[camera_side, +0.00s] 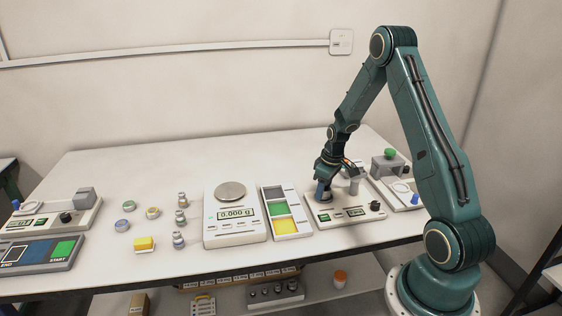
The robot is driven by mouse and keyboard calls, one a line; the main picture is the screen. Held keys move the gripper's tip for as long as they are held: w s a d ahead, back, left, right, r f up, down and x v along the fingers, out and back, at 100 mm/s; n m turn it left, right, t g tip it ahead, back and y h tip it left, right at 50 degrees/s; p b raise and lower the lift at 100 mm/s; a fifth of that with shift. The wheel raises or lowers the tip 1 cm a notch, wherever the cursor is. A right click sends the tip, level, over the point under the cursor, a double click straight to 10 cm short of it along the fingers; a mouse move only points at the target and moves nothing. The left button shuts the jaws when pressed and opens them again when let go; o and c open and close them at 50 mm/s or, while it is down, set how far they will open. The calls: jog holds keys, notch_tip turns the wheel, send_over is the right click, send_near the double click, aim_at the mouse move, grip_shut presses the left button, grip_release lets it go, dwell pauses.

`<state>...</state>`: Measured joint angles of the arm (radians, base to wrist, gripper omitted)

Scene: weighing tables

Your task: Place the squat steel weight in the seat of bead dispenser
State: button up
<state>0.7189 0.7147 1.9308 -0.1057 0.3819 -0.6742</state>
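My gripper (323,193) points down at the left end of a white device (346,214) with a small display, a green button, a black knob and a grey upright part. Its fingertips are small and dark here, and I cannot tell whether they are open or shut, or whether anything is between them. The device may be the bead dispenser; its seat is hidden by my gripper. Several small steel weights (181,217) stand in a column left of the scale. I cannot make out the squat steel weight for certain.
A white scale (235,233) reads 0.000 g. Beside it is a tray (268,194) with grey, green and yellow sections. A device with a green knob (390,153) stands at the right. The back left tabletop is clear.

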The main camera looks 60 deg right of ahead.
aim_at(329, 190)
jog(key=o, duration=0.4)
jog(key=shift+r, duration=0.1)
notch_tip(329, 190, up, 12)
jog(key=s, duration=0.1)
jog(key=shift+s, duration=0.4)
dwell(0.7)
